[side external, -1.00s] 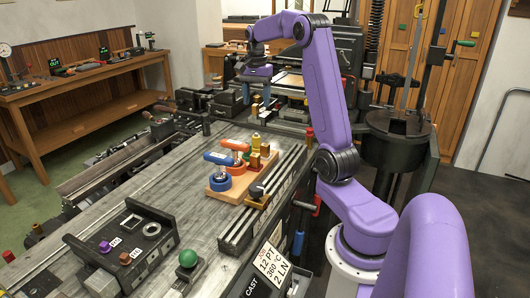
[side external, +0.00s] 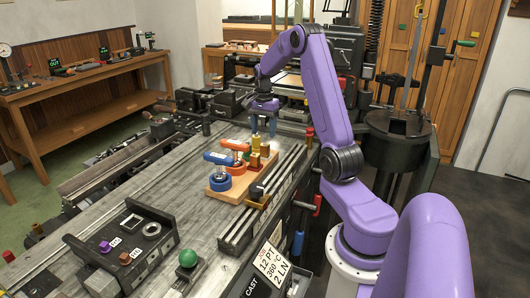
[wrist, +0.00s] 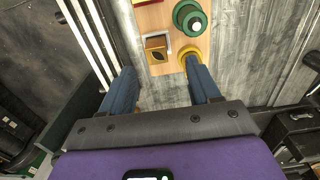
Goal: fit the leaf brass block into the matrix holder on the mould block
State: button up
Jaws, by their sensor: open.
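The leaf brass block (wrist: 157,48) shows in the wrist view with a dark leaf mark on its top. It stands at the near end of a wooden board (wrist: 158,72), with a pale bracket beside it. In the side view a small brass block (side external: 265,151), apparently the same one, stands at the board's far end. My gripper (side external: 263,129) is open and empty, above and just beyond that end. In the wrist view its fingers (wrist: 160,80) point toward the block, apart from it. I cannot make out the matrix holder with certainty.
A yellow round piece (wrist: 188,53) sits close beside the block, and a green one (wrist: 192,18) lies beyond. The board also bears orange and blue-handled pieces (side external: 220,158). A dark rail (side external: 265,205) runs alongside. A black fixture (side external: 130,245) stands front left.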

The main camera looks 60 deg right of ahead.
aim_at(265, 145)
jog(key=shift+s+d+f, duration=0.1)
jog(key=shift+s+f, duration=0.05)
jog(key=shift+f, duration=1.25)
jog(key=shift+s+f, duration=0.1)
jog(key=shift+f, duration=1.25)
grip_shut()
